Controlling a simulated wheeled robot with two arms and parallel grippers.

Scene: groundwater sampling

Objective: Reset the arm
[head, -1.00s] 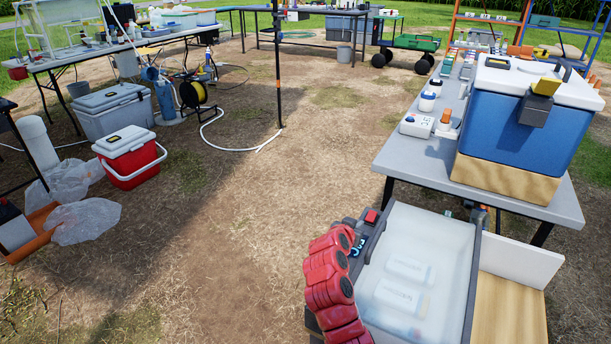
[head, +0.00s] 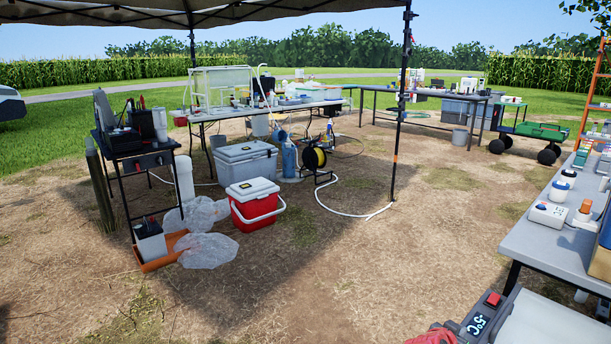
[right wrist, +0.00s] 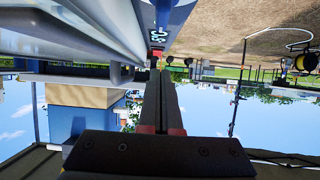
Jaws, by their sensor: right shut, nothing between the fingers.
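My right gripper (right wrist: 161,75) shows in the right wrist view, which is upside down. Its two dark fingers are together and hold nothing. The fingertips lie close beside a grey cooling box (right wrist: 100,22) with a lit display. In the head view only a small red part of my right arm shows at the bottom edge. The same box (head: 545,322) is beside it, its display reading about -5°C. Most of the box is cut off by the frame. My left gripper is not in view.
A grey table (head: 550,240) with a white meter (head: 548,214) and small bottles stands at the right. A red cooler (head: 255,205), a larger grey cooler (head: 245,163) and a hose reel (head: 314,158) stand on the ground ahead. A canopy pole (head: 401,110) rises mid-right. The dirt in front is open.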

